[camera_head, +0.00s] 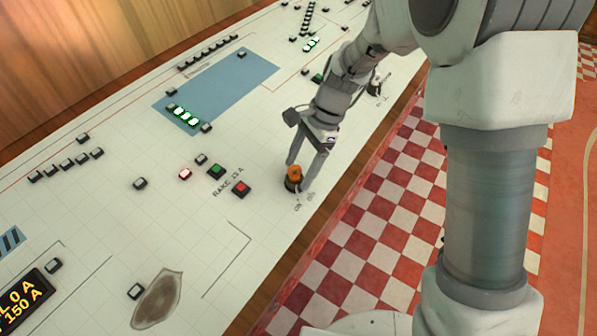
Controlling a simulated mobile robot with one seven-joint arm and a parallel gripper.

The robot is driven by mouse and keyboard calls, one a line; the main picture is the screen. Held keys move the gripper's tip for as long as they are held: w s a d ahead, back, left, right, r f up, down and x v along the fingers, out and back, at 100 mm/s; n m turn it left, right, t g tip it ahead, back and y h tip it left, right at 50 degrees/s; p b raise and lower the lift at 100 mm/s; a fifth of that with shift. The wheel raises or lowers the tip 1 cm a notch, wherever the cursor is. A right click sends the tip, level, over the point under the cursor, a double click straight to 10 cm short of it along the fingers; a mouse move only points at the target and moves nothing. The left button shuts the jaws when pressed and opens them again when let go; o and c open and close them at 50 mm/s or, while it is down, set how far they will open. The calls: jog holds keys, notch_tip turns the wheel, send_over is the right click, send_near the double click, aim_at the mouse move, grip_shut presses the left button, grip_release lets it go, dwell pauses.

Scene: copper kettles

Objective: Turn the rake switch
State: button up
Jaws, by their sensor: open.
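The rake switch (294,174) is a small knob with an orange top and a dark base, near the front edge of the white control panel (245,290). Small lettering is marked on the panel just below it. My gripper (304,178) reaches down from the upper right with its fingers at the knob, one on the left and one on the right. The jaws are open around it. I cannot tell whether either finger touches the knob.
Left of the switch are a red button (241,189), a green button (216,171) and the label "RAKE 13 A". A blue panel area (220,85) lies farther back. A dark patch (157,299) and an amber display (22,303) are at lower left. A red-and-white checkered floor (375,235) lies beyond the panel edge.

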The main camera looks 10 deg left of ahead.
jog(key=shift+s+a+f, duration=0.15)
jog(key=shift+a+f, duration=0.05)
jog(key=shift+f, duration=0.4)
grip_shut()
